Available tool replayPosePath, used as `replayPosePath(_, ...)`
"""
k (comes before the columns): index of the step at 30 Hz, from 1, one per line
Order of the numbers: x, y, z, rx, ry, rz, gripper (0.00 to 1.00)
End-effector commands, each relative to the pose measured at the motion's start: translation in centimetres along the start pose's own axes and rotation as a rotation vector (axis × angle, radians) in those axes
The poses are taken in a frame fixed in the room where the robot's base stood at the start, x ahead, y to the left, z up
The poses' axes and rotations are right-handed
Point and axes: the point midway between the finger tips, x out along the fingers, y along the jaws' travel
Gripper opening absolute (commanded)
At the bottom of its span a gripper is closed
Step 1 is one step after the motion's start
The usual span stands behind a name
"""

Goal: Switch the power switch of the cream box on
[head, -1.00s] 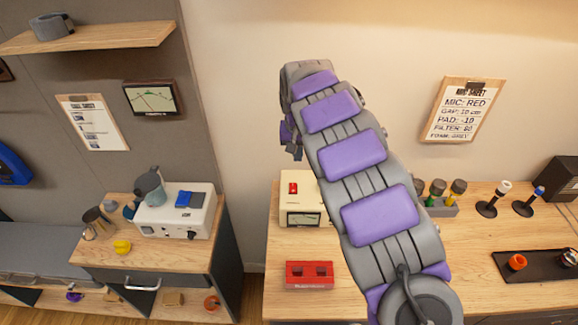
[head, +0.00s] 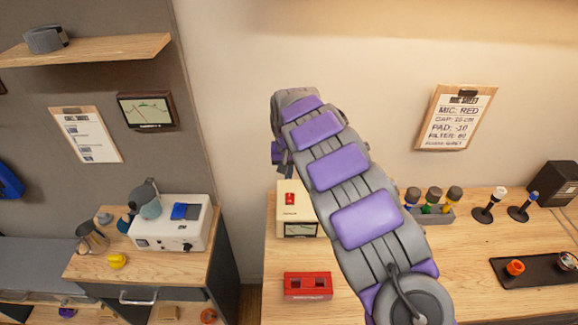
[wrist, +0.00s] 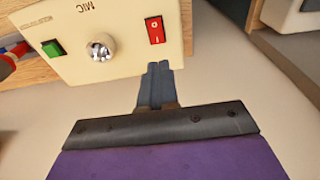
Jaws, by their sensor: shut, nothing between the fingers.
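The cream box (head: 298,215) stands on the right-hand wooden counter, partly hidden behind my arm. Its red power switch (head: 290,199) shows on top in the head view. In the wrist view, the cream box (wrist: 125,45) fills the upper part, with the red rocker switch (wrist: 155,30), a silver knob (wrist: 101,47) and a green button (wrist: 53,49). My gripper (wrist: 160,72) is shut and empty, its tips close to the box edge just below the red switch in the picture. I cannot tell whether they touch. In the head view the fingers (head: 284,168) are above the box.
A red box (head: 308,286) sits on the counter (head: 470,275) in front of the cream box. A rack of coloured plugs (head: 432,212) and a dark tray (head: 540,270) are to the right. A white appliance (head: 170,222) stands on the left cabinet, across a gap.

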Motion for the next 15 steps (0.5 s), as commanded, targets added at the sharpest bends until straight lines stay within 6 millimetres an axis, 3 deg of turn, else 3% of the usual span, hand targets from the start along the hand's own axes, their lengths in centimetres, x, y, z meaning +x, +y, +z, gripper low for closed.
replayPosePath(9, 6.4, 0.3, 0.1, 0.001, -0.003, 0.0, 0.0)
replayPosePath(15, 9.0, 0.1, 0.1, 0.001, -0.002, 0.0, 0.0)
